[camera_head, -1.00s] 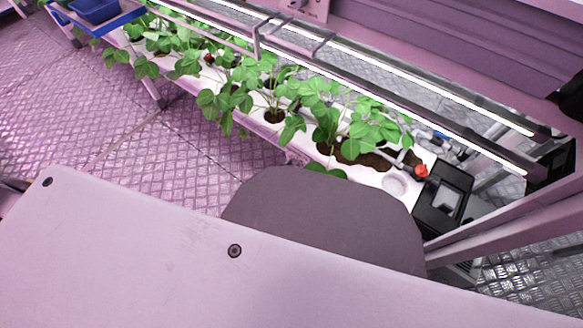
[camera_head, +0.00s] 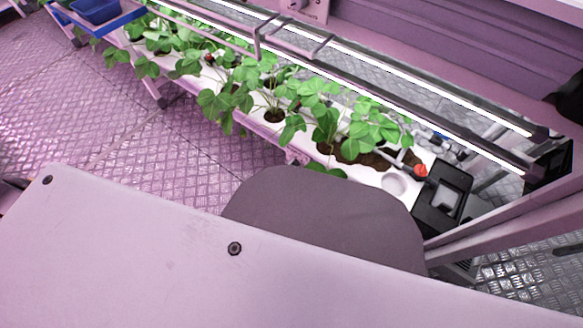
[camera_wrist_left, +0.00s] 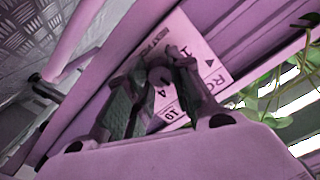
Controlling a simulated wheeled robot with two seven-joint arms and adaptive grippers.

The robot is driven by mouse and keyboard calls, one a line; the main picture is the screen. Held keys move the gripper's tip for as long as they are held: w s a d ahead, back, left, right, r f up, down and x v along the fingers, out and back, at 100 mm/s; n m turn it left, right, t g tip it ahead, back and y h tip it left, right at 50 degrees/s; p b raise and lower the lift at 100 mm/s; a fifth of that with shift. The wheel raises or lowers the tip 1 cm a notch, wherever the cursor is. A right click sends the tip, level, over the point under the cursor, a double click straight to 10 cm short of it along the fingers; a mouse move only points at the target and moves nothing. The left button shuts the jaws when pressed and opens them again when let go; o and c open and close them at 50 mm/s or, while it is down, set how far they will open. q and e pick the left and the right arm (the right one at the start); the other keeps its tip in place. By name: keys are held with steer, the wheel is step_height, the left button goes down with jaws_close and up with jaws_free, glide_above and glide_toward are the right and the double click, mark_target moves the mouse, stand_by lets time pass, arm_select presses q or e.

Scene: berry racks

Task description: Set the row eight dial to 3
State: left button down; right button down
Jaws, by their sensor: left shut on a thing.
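In the left wrist view a pale label plate (camera_wrist_left: 205,57) is fixed to a pink beam. It bears black print that begins "RO", a "10", a "1" and small black triangles; the row number is cut off or hidden. A small round dial knob (camera_wrist_left: 160,77) sits on this plate. My left gripper (camera_wrist_left: 157,72) has its dark fingers on either side of the knob, shut on it. The fingers hide part of the scale, and I cannot read the dial's setting. My right gripper is not in view.
In the head view a white trough (camera_head: 400,187) holds leafy plants (camera_head: 325,110) under lit bars. A black box (camera_head: 442,197) stands at its right end. A blue bin (camera_head: 95,10) is at upper left. Another plate with a knob (camera_head: 296,5) shows at the top. Open floor (camera_head: 100,100) lies at left.

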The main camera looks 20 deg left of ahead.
arm_select(q)
steer(key=shift+m, duration=0.3)
steer(key=c, duration=1.2)
jaws_free()
steer(key=v, duration=1.2)
stand_by(0.3)
